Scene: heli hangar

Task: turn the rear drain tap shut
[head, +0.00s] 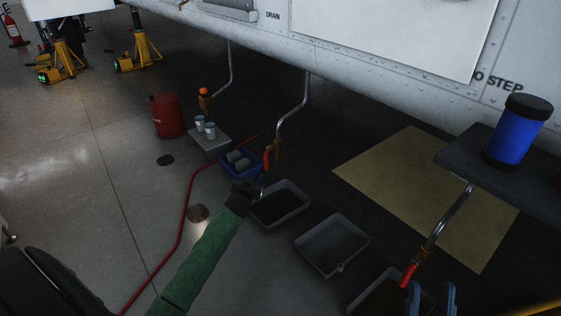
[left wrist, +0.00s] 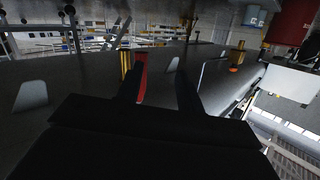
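Drain pipes with brass taps hang below the white fuselage in the head view. The middle tap (head: 277,150) has a red lever (head: 267,158) pointing steeply down. The left tap (head: 205,103) has an orange knob on top. The right tap (head: 424,254) has a red lever in line with its pipe. My left gripper (head: 250,189), on the green-sleeved arm, is below and left of the middle tap. In the left wrist view its dark fingers (left wrist: 158,72) are apart, with a red lever (left wrist: 142,78) beyond the left one. Two blue-grey fingers of my right gripper (head: 432,293) stand apart near the right tap.
Grey drip trays (head: 304,205) lie on the floor below the taps. A blue bin (head: 226,167), a tray with cans (head: 224,144) and a red drum (head: 167,133) are farther left. A red hose (head: 188,205) crosses the floor. A dark shelf (head: 457,158) holds a blue canister (head: 517,135).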

